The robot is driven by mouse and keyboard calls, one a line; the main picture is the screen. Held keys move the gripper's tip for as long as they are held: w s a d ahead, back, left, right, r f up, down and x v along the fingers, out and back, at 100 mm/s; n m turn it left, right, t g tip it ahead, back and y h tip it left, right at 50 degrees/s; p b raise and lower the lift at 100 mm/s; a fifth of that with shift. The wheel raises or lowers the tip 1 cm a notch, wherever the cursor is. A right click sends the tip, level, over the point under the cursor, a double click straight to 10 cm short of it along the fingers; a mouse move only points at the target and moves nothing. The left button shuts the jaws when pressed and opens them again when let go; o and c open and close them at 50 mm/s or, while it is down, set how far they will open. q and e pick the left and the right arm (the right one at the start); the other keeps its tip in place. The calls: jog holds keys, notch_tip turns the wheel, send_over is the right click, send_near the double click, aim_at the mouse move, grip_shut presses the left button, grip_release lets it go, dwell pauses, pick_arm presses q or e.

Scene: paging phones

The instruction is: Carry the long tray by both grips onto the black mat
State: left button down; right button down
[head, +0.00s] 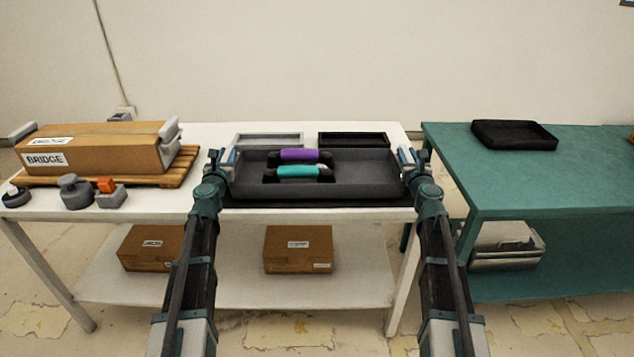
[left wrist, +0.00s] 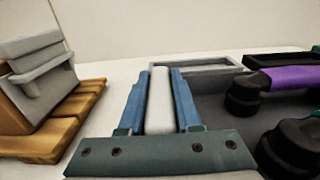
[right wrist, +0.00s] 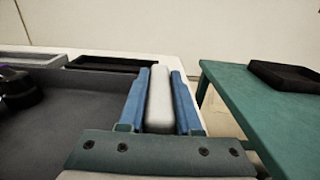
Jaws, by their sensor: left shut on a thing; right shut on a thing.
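The long dark grey tray (head: 360,184) is in the middle of the white table, over or on the black mat (head: 330,201), whose front edge shows below it. I cannot tell whether the tray touches the mat. Two phone handsets lie in the tray, one purple (head: 299,154) and one teal (head: 298,171), both with black ends. My left gripper (head: 228,160) is shut on the tray's left grip, a pale bar (left wrist: 159,102) between blue fingers. My right gripper (head: 409,158) is shut on the tray's right grip, also a pale bar (right wrist: 159,100). The tray looks level.
Behind the tray stand a light grey tray (head: 270,139) and a black tray (head: 354,140). A BRIDGE box (head: 95,150) on a wooden pallet (head: 184,165) is at left, with small grey objects (head: 76,192) before it. A teal table (head: 540,185) at right bears another black tray (head: 514,134).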

pick_arm(q)
jog(key=shift+f+b, duration=0.4)
jog(key=shift+f, duration=0.2)
pick_arm(e)
jog(key=shift+f, duration=0.6)
pick_arm(q)
jog(key=c, duration=1.1)
grip_release()
jog(key=shift+f, duration=0.15)
pick_arm(e)
jog(key=c, duration=1.1)
grip_release()
jog(key=shift+f, duration=0.15)
pick_arm(q)
jog(key=shift+o, duration=1.4)
pick_arm(e)
jog(key=shift+o, duration=1.4)
pick_arm(q)
jog(key=shift+o, duration=1.1)
pick_arm(e)
jog(key=shift+o, duration=1.1)
pick_arm(q)
jog(key=shift+s, duration=0.15)
jog(key=s, duration=1.2)
jog(key=shift+d, duration=0.1)
jog(key=shift+w, duration=0.1)
pick_arm(e)
jog(key=s, duration=1.2)
jog(key=shift+s+d, duration=0.1)
